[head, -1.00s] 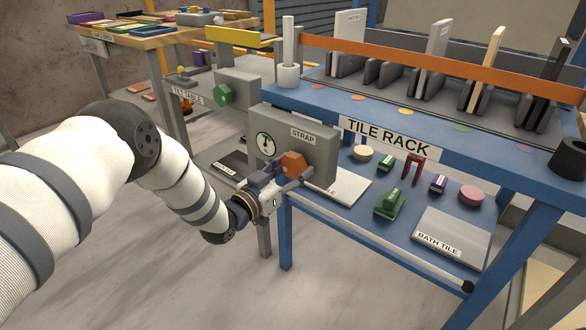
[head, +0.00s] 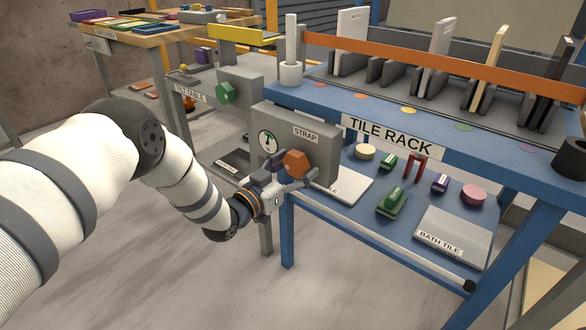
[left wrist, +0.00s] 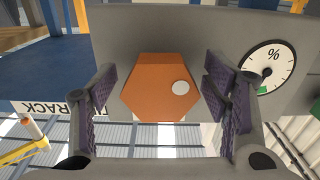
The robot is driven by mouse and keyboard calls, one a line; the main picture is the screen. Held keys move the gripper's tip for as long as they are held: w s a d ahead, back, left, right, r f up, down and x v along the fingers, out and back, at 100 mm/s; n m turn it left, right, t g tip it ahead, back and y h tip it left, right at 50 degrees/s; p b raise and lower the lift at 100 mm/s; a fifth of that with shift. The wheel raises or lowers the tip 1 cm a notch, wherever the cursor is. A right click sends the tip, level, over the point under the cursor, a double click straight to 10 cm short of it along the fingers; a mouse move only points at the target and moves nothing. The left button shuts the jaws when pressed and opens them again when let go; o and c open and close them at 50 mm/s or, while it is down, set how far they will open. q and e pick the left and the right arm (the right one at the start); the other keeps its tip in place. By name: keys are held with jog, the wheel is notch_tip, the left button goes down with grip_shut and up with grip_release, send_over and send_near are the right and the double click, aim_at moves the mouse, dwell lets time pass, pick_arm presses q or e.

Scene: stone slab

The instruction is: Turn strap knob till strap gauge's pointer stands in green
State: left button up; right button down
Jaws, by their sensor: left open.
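The strap knob (head: 296,163) is an orange hexagon on the front of the grey box labelled STRAP (head: 325,150). In the left wrist view the knob (left wrist: 160,87) shows a white dot on its face. The strap gauge (head: 267,142) is a round white dial left of the knob. It also shows at the right of the wrist view (left wrist: 269,67), with a % sign and a green patch. Its pointer is too small to read surely. My left gripper (head: 288,174) is open in front of the knob, fingers either side with gaps visible. My right gripper is out of view.
The blue tile rack (head: 460,150) stands right of the box, with several small objects on its lower shelf. A green knob (head: 224,93) sits on the tilt table behind left. A white tile (head: 345,186) lies just below the strap box.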

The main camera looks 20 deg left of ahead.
pick_arm(q)
jog(key=v, duration=1.2)
